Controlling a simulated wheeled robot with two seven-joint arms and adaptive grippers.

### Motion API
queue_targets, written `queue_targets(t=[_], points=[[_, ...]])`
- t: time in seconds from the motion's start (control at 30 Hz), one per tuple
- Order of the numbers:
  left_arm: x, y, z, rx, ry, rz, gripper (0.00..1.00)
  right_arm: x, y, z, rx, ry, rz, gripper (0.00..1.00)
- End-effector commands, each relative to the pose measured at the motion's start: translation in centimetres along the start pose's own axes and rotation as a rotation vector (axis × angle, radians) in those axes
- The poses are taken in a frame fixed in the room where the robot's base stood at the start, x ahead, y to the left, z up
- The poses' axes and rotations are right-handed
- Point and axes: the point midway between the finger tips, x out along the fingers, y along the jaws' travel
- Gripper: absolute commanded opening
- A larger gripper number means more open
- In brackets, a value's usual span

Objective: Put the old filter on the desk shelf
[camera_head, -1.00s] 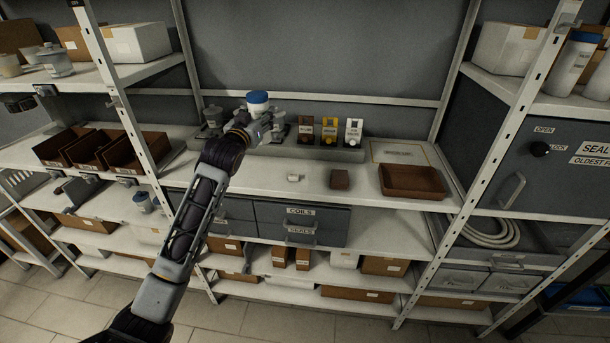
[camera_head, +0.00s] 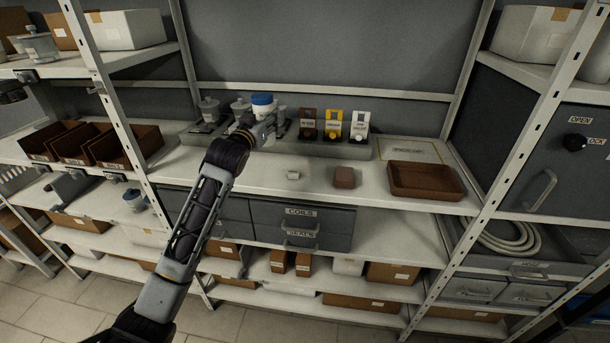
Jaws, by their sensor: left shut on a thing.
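My left gripper (camera_head: 277,125) is over the back of the desk shelf (camera_head: 240,178), left of its middle. It is shut on a white cylinder with a blue top (camera_head: 263,104), which looks like the old filter and stands roughly upright. The wrist hides its lower part, so I cannot tell whether it touches the raised ledge (camera_head: 335,148) at the back. My right gripper is not in view.
Grey lidded pots (camera_head: 209,110) stand left of the gripper; brown, yellow and white packets (camera_head: 333,125) stand to its right. A small white piece (camera_head: 293,175), a brown block (camera_head: 344,178) and a brown tray (camera_head: 425,182) lie on the desk shelf. Its front left is clear.

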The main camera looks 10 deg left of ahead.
Motion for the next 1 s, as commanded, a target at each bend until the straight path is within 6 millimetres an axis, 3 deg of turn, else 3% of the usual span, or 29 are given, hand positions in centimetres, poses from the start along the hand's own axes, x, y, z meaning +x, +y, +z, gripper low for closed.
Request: queue_targets(t=[0.47, 0.8, 1.0], points=[[0.0, 0.0, 0.3, 0.0, 0.003, 0.0, 0.15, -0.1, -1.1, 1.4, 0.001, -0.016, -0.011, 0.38], [0.0, 0.0, 4.5, 0.0, 0.0, 0.0, 0.15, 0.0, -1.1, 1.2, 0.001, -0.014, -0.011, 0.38], [0.0, 0.0, 6.0, 0.0, 0.002, 0.001, 0.15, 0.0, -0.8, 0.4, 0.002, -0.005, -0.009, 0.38]])
